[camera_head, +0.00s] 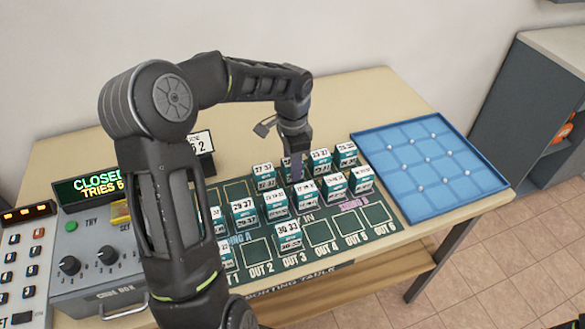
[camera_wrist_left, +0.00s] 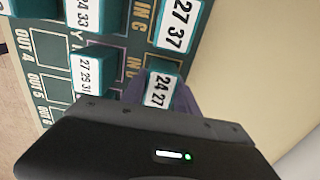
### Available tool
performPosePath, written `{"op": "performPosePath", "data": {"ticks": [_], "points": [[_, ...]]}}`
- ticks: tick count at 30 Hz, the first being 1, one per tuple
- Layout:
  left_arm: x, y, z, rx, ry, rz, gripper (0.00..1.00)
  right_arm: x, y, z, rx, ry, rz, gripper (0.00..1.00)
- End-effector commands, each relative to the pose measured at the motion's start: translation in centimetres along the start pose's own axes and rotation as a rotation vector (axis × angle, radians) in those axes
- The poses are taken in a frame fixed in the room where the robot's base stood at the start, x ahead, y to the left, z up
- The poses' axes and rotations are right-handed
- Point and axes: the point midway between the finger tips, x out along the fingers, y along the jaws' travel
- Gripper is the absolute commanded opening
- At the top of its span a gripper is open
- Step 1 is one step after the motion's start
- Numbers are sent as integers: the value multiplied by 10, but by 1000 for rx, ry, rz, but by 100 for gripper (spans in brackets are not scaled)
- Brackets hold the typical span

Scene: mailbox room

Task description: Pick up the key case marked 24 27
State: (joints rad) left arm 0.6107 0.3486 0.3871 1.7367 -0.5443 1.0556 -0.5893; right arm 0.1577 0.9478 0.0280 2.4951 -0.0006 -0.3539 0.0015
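The key case marked 24 27 (camera_wrist_left: 158,90) stands on the green sorting board in the left wrist view, its white label facing up. My left gripper (camera_wrist_left: 163,97) reaches down over it, its purple fingers on either side of the case. The fingers look open around it, and I cannot tell whether they touch it. In the head view my left gripper (camera_head: 296,167) points down among the back cases and hides most of this case.
Neighbouring cases include 27 37 (camera_wrist_left: 180,25) and 27 29 31 (camera_wrist_left: 88,72). Several more cases stand on the sorting board (camera_head: 320,256). A blue tray (camera_head: 432,200) lies at right, and a code box (camera_head: 97,275) stands at left.

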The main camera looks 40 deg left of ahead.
Motion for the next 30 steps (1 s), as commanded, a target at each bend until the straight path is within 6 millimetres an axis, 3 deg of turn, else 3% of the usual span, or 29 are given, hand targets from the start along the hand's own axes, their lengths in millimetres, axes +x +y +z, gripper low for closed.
{"op": "performPosePath", "data": {"ticks": [12, 23, 30], "points": [[0, 0, 0, 0, 0, 0, 0, 0, 0, 0, 0, 0, 0, 36], [-2, 0, 0, 0, 1, -1, 0, 0, 0, 0, 0, 0, 0, 36], [-30, -1, -1, 0, 3, -5, 0, 4, 1, 0, -1, 1, -1, 36]]}}
